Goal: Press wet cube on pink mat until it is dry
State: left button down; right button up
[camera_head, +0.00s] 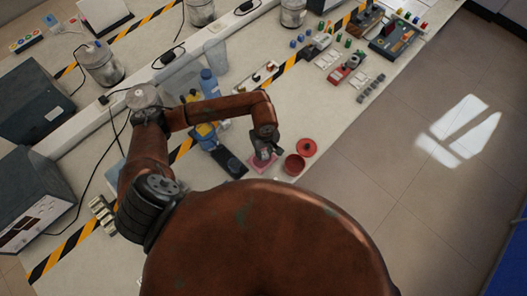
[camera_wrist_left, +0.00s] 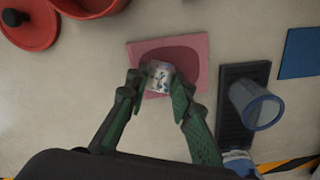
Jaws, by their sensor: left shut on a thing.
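The pink mat (camera_wrist_left: 196,48) lies flat on the bench in the left wrist view, with a darker patch around its middle. It also shows in the head view (camera_head: 258,168), partly hidden by my gripper. A small whitish cube with dark marks (camera_wrist_left: 160,74) is between the fingers of my left gripper (camera_wrist_left: 158,88), over the dark patch. The gripper is shut on the cube. I cannot tell whether the cube touches the mat. In the head view my left gripper (camera_head: 264,152) points down at the mat, and the cube is hidden there. My right gripper is not in view.
A red pot (camera_head: 294,164) and a red lid (camera_head: 307,147) stand right of the mat in the head view. A black tray (camera_wrist_left: 236,140) with a clear cup (camera_wrist_left: 256,106) and a blue mat (camera_wrist_left: 301,54) are beside it in the left wrist view.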

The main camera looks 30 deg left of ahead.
pick_arm(q)
jog(key=shift+s+f+b, duration=0.1)
jog(key=shift+f+b, duration=0.1)
jog(key=shift+b, duration=0.1)
dwell(1.0)
jog(key=shift+r, duration=0.1)
jog(key=shift+w+d+r, duration=0.1)
jog(key=shift+w+r, duration=0.25)
jog(key=shift+r, duration=0.35)
jog(key=shift+f+b, duration=0.65)
dwell(0.7)
jog(key=shift+f+b, duration=0.1)
jog(key=shift+b, duration=0.2)
dwell(1.5)
jog(key=shift+s, duration=0.1)
jog(key=shift+s+r+p, duration=0.2)
jog(key=shift+r+p, duration=0.1)
jog(key=shift+r, duration=0.5)
